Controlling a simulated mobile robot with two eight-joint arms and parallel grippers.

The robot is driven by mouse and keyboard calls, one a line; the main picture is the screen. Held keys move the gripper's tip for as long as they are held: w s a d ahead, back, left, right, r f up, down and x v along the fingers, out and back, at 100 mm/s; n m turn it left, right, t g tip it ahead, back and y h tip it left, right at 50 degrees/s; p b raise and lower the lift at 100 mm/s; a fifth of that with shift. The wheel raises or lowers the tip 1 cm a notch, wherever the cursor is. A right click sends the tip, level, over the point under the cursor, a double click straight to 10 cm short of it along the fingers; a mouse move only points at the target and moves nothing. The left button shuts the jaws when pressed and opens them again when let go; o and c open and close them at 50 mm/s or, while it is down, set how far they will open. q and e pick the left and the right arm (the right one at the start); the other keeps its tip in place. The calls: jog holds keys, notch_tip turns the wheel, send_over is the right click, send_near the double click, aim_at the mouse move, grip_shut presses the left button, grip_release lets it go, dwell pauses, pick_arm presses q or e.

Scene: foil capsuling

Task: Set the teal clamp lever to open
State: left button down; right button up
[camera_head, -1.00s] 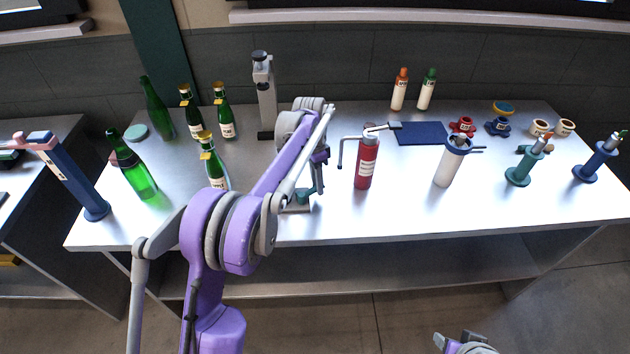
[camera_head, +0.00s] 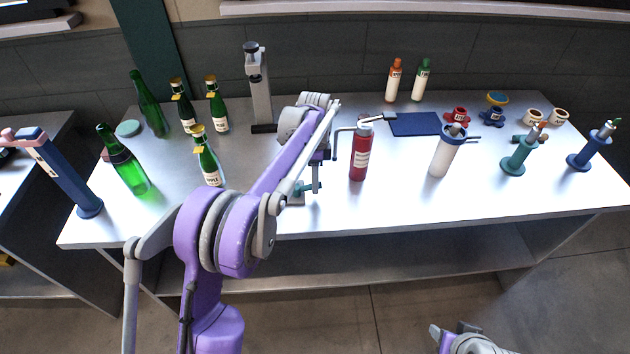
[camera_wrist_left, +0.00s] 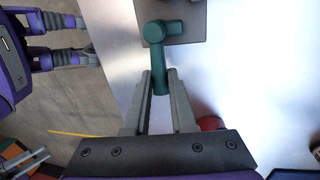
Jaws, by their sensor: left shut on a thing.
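The teal clamp lever (camera_wrist_left: 158,62) shows in the left wrist view, with a round pivot end and a short arm pointing back toward my gripper. Its pivot sits on a grey plate (camera_wrist_left: 188,22). My left gripper (camera_wrist_left: 159,76) has its two fingertips on either side of the lever arm and is shut on it. In the head view the lever (camera_head: 309,188) is small and partly hidden by my left gripper (camera_head: 317,186), near the table's front edge. My right gripper (camera_head: 440,335) is only partly in view at the bottom, clear of the table; its jaw opening is unclear.
A red bottle (camera_head: 359,158) stands just right of my left gripper. A green-glass bottle with a label (camera_head: 208,165) stands to the left, a grey upright stand (camera_head: 259,90) behind. A white cylinder with blue collar (camera_head: 443,155) is farther right. The front table strip (camera_head: 400,205) is clear.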

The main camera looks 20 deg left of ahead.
pick_arm(q)
jog(key=c, duration=0.8)
grip_release()
jog(key=shift+o, duration=0.2)
jog(key=shift+r, duration=0.1)
notch_tip(320, 180, up, 10)
jog(key=w+p, duration=0.1)
jog(key=w, duration=0.1)
jog(key=shift+a+r, duration=0.2)
jog(key=shift+a, duration=0.15)
jog(key=shift+s, duration=0.1)
